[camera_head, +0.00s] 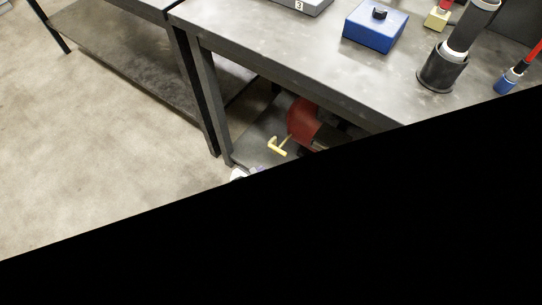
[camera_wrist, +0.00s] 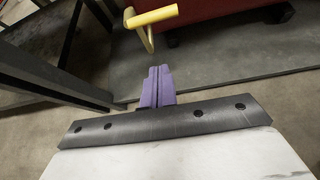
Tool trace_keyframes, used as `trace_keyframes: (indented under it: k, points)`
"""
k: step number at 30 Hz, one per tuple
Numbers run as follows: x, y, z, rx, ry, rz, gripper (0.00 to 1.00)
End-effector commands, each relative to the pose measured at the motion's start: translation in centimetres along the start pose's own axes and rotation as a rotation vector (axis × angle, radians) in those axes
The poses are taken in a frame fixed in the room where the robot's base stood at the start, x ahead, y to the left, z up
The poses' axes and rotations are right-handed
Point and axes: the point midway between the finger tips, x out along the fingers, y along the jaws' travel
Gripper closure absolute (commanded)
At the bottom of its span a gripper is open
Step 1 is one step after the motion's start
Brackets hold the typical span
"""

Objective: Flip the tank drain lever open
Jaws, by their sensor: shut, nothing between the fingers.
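The red tank (camera_head: 303,121) sits on the lower shelf under the workbench in the head view. Its yellow T-shaped lever (camera_head: 278,146) sticks out on the left side. In the wrist view the yellow lever (camera_wrist: 151,17) is at the top centre, with its crossbar slightly tilted and its stem pointing down. The red tank (camera_wrist: 220,8) is behind it and cut off by the top edge. My gripper (camera_wrist: 158,70) has purple fingers pressed together, empty, just below the lever's stem in the picture. I see no clear contact. In the head view my gripper (camera_head: 257,169) is mostly hidden.
The bench top (camera_head: 270,60) is above the tank, with a blue box (camera_head: 376,28) and a black holder (camera_head: 441,74) on it. Dark bench legs (camera_head: 206,95) stand left of the tank. Black covers the lower head view. Open floor (camera_head: 90,150) is at left.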

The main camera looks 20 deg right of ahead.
Motion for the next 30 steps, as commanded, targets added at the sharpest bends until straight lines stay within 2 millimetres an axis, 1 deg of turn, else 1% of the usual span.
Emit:
trace_keyframes:
  k: [1,5,15,19,23,30]
  points:
    - [0.1,-0.8,-0.3,-0.017,0.002,-0.017,1.00]
    - [0.3,-1.6,-0.7,-0.043,0.003,-0.037,1.00]
    - [0.3,-1.6,-0.7,-0.045,0.003,-0.039,1.00]
    - [1.0,-1.6,-0.7,-0.044,0.002,-0.040,1.00]
    - [2.9,-1.8,-0.7,-0.042,0.002,-0.042,1.00]
    - [8.1,-1.9,-0.7,-0.043,0.002,-0.042,1.00]
